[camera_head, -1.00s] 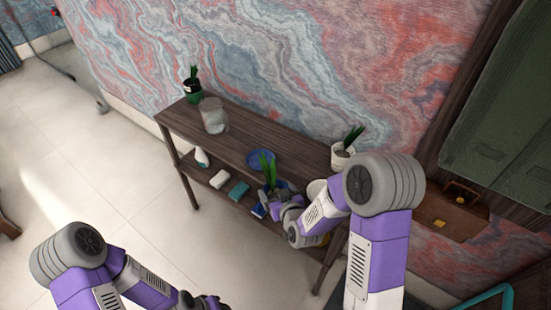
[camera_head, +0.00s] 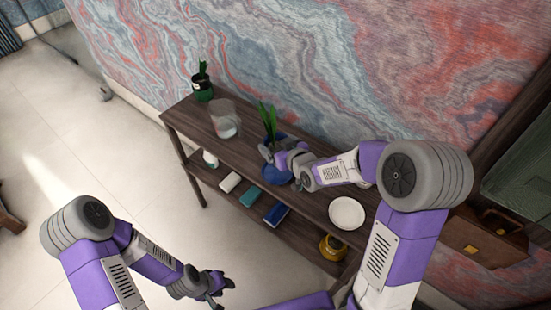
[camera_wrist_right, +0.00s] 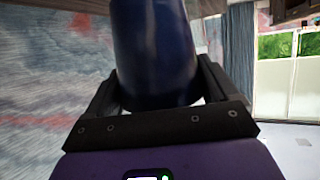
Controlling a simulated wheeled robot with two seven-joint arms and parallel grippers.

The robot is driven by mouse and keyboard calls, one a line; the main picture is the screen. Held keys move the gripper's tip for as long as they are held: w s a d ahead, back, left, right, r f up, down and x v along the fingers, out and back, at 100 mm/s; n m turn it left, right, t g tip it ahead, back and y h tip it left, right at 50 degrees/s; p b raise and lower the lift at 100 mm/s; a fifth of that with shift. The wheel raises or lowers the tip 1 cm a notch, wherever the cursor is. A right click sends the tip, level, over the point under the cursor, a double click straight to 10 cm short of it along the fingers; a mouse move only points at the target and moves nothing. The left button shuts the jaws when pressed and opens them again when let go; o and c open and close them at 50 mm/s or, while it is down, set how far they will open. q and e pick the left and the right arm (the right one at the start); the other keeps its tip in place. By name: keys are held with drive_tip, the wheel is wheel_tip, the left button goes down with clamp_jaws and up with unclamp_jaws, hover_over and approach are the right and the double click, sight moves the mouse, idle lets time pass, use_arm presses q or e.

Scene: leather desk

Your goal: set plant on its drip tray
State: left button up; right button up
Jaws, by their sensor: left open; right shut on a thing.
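My right gripper (camera_head: 270,151) is shut on the blue pot of a plant with upright green leaves (camera_head: 268,116). The dark blue pot (camera_wrist_right: 154,50) fills the space between the fingers in the right wrist view. A round blue drip tray (camera_head: 277,175) lies on the shelf top, partly covered by my right gripper. The plant shows at the tray's far side in the head view; I cannot tell its height or whether it touches anything. My left gripper (camera_head: 218,289) is open and empty, low in front of the shelf.
White (camera_head: 229,183), teal (camera_head: 250,197) and blue (camera_head: 276,214) blocks and a yellow item (camera_head: 332,248) sit below. The wall is close behind.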

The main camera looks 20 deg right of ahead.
wheel_tip(320, 180, down, 2)
drive_tip(key=shift+s+f, duration=0.15)
wheel_tip(320, 180, down, 4)
drive_tip(key=shift+f+b, duration=0.1)
drive_tip(key=shift+b, duration=0.65)
drive_tip(key=shift+r, duration=0.2)
drive_tip(key=shift+f, duration=0.2)
drive_tip(key=o, duration=1.3)
